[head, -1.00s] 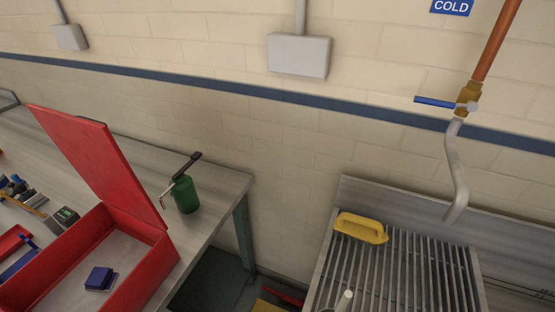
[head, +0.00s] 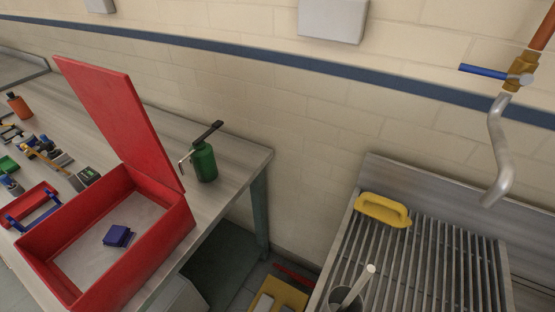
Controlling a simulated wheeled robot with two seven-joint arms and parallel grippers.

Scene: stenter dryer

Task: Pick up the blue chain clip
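A small blue block-like piece (head: 118,236), which looks like the blue chain clip, lies on the pale floor of an open red box (head: 128,277). The box stands on the metal workbench at the left, its red lid (head: 120,120) raised at the back. The piece is near the middle of the box floor, clear of the walls. Neither of my grippers is in the head view.
A green oil can (head: 204,161) stands on the bench (head: 245,158) behind the box. Several tools and a red tray (head: 28,198) lie left of it.

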